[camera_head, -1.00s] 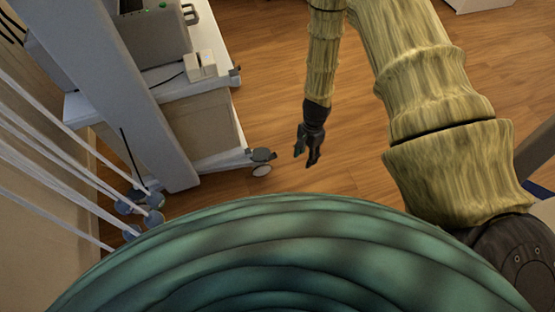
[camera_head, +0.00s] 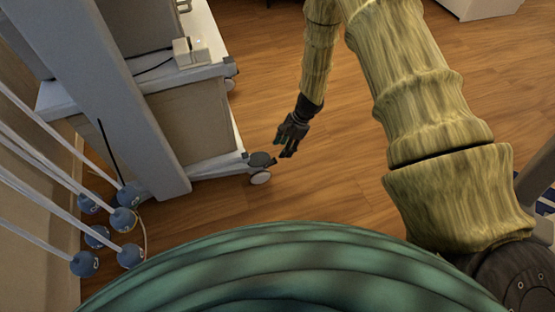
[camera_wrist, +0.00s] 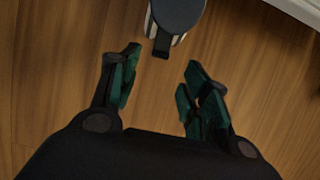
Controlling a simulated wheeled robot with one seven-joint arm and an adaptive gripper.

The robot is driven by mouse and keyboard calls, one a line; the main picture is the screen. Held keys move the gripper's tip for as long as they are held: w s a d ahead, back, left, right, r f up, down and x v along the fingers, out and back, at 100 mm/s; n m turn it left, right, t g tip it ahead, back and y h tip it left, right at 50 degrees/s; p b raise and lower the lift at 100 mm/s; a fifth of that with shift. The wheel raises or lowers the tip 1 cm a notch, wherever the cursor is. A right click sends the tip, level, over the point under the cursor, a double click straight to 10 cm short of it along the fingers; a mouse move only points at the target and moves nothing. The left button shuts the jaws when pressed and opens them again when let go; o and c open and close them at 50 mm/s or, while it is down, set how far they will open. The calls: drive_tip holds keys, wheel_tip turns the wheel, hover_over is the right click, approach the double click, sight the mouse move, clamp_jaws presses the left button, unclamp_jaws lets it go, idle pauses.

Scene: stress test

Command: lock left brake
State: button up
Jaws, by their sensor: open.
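The cart's near-corner caster (camera_head: 261,177) has a white wheel and a dark grey brake pedal (camera_head: 262,159) that sticks out towards my gripper. My gripper (camera_head: 284,150) is just right of the pedal in the head view, with its fingers pointing down and left. In the wrist view, my gripper (camera_wrist: 157,88) is open and empty, with green pads on both fingers. The caster (camera_wrist: 178,14) shows there at the top middle, and its dark pedal tab (camera_wrist: 161,46) points down towards the gap between the fingertips. The fingers look apart from it.
The cart (camera_head: 190,122) stands at the left, with a white box (camera_head: 190,52) on it. Several grey balls on rods (camera_head: 124,220) hang at the lower left.

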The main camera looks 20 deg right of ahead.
sight(270, 163)
drive_tip(key=b+x, duration=0.2)
drive_tip(key=x, duration=0.5)
drive_tip(key=shift+b, duration=0.3)
drive_tip(key=c, duration=1)
